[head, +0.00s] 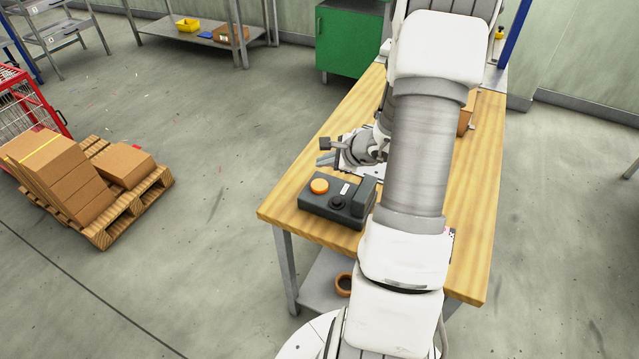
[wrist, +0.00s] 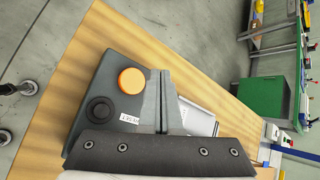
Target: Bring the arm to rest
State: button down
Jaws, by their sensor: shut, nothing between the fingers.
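My gripper (wrist: 161,80) shows in the wrist view with its two grey fingers together and nothing between them. Its fingertips lie beside the orange button of a dark control box (wrist: 88,112); I cannot tell whether they touch the box. In the head view, my arm stretches up over the wooden table (head: 470,250) and hides part of it. The control box (head: 318,207) stands at the table's left edge there.
A green cabinet (head: 346,42) stands behind the table. A pallet (head: 118,215) with brown cartons (head: 60,175) is on the floor at left, near a red cage (head: 25,95). A grey shelf (head: 165,30) stands at the back. The floor between pallet and table is clear.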

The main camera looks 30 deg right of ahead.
dwell(0.4)
jog(key=s+a+r+n+g+y, duration=0.1)
jog(key=s+a+r+n+g, duration=0.1)
jog(key=a+r+n, duration=0.65)
jog(key=s+a+r+n+g+y, duration=0.15)
jog(key=a+r+n, duration=0.35)
jog(key=a, duration=0.6)
jog(key=s+a+r+n+h, duration=0.1)
jog(key=s+r+n+h, duration=0.1)
jog(key=s+r+n, duration=0.3)
jog(key=s+a+r+n+h, duration=0.2)
jog(key=s+r+n, duration=0.3)
jog(key=s, duration=0.7)
jog(key=shift+s+a+r+n, duration=0.25)
jog(key=shift+a+n, duration=0.05)
jog(key=shift+n, duration=0.25)
jog(key=shift+h, duration=0.25)
